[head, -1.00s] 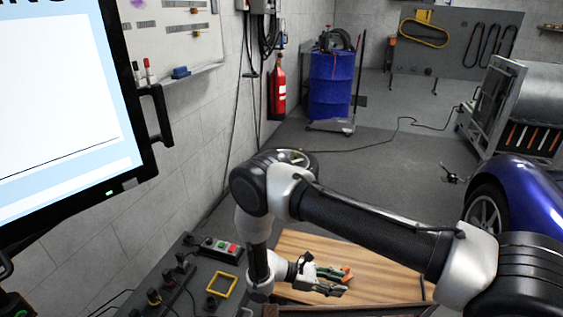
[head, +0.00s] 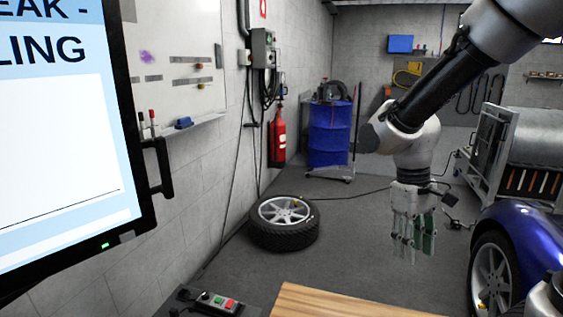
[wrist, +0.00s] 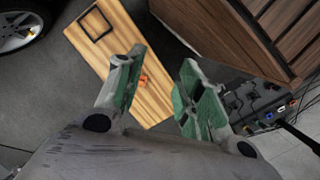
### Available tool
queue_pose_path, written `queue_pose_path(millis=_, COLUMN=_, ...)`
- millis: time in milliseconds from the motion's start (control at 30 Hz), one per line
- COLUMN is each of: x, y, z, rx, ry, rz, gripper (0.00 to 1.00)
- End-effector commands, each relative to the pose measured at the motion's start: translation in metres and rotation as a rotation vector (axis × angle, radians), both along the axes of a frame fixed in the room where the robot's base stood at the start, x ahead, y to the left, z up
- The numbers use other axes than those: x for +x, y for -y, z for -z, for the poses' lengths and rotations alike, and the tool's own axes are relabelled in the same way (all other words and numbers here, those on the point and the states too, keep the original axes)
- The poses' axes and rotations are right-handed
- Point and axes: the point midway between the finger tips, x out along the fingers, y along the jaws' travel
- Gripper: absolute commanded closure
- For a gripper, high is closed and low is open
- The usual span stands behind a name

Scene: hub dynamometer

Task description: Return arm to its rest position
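My arm is raised at the right of the head view, with its forearm sloping down to my gripper (head: 414,243). My gripper hangs pointing down in free air, beyond the wooden worktop (head: 335,302). In the wrist view my gripper (wrist: 155,95) has its two green-padded fingers spread apart, with nothing between them. The wooden worktop (wrist: 132,68) lies well below the fingers. A small orange item (wrist: 143,79) shows on it near the left finger; I cannot tell what it is.
A large monitor (head: 75,130) stands close at left. A control box (head: 215,302) is by the worktop. A loose wheel (head: 284,222) lies on the floor, a blue drum (head: 329,132) stands behind, and a blue car (head: 520,235) is at right.

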Motion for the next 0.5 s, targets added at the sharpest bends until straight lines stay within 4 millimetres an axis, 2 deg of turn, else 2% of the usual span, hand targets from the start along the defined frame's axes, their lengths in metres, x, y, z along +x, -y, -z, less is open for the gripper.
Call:
queue_pose_path(millis=33, x=-0.010, y=0.010, z=-0.014, rx=0.031, ry=0.055, rz=0.044, gripper=0.63)
queue_pose_path(millis=100, x=-0.023, y=0.021, z=-0.030, rx=0.067, ry=0.125, rz=0.099, gripper=0.63)
queue_pose_path(millis=300, x=-0.059, y=0.054, z=-0.071, rx=0.135, ry=0.339, rz=0.235, gripper=0.63)
queue_pose_path(millis=500, x=-0.075, y=0.076, z=-0.108, rx=0.158, ry=0.528, rz=0.324, gripper=0.63)
